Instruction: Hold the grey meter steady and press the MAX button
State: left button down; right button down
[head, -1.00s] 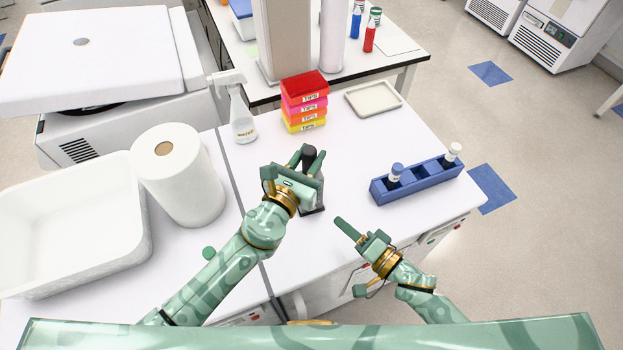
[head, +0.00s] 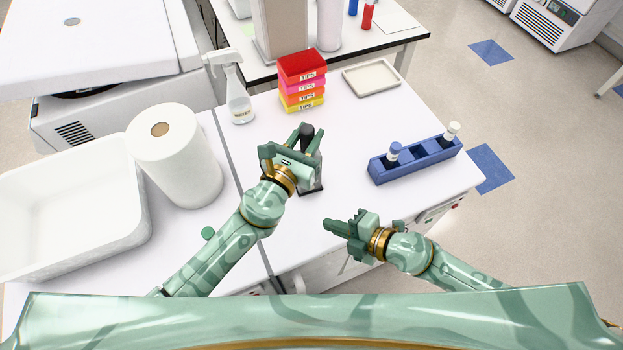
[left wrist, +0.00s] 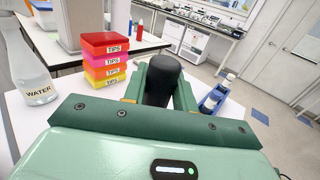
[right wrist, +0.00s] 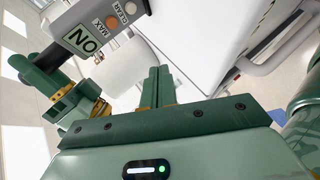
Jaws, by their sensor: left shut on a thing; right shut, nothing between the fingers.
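The grey meter (head: 313,178) stands upright on the white bench, with its black top (left wrist: 163,78) between my left fingers. My left gripper (head: 303,140) is shut on it near the top. In the right wrist view the meter's dark grey face (right wrist: 75,20) shows at upper left, with a lit display (right wrist: 84,40), an orange button (right wrist: 112,22) beside the word MAX and a white button (right wrist: 130,8) beside CLEAR. My right gripper (head: 328,226) is shut and empty, apart from the meter and nearer the front edge. Its fingers (right wrist: 157,88) point past the meter's face.
Stacked TIPS boxes (head: 302,82), a water spray bottle (head: 238,98) and a tray (head: 371,79) stand behind. A paper roll (head: 175,160) and white basin (head: 70,215) are left. Bench between meter and rack is clear.

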jog(key=shift+w+a, duration=0.45)
jog(key=shift+w, duration=0.95)
jog(key=shift+w+a, duration=0.45)
jog(key=shift+w, duration=0.95)
jog(key=shift+w+a, duration=0.45)
jog(key=shift+w, duration=0.95)
jog(key=shift+w, duration=0.15)
jog(key=shift+w+a, duration=0.15)
jog(key=shift+w, duration=0.1)
jog(key=shift+w+a, duration=0.1)
jog(key=shift+w, duration=0.25)
jog(key=shift+s, duration=0.1)
jog(key=shift+s+d, duration=0.25)
jog(key=shift+s, duration=0.4)
jog(key=shift+s+d, duration=0.25)
jog(key=shift+s, duration=0.55)
jog(key=shift+s+d, duration=0.25)
jog(key=shift+s, duration=0.55)
jog(key=shift+s+d, duration=0.25)
jog(key=shift+s, duration=0.55)
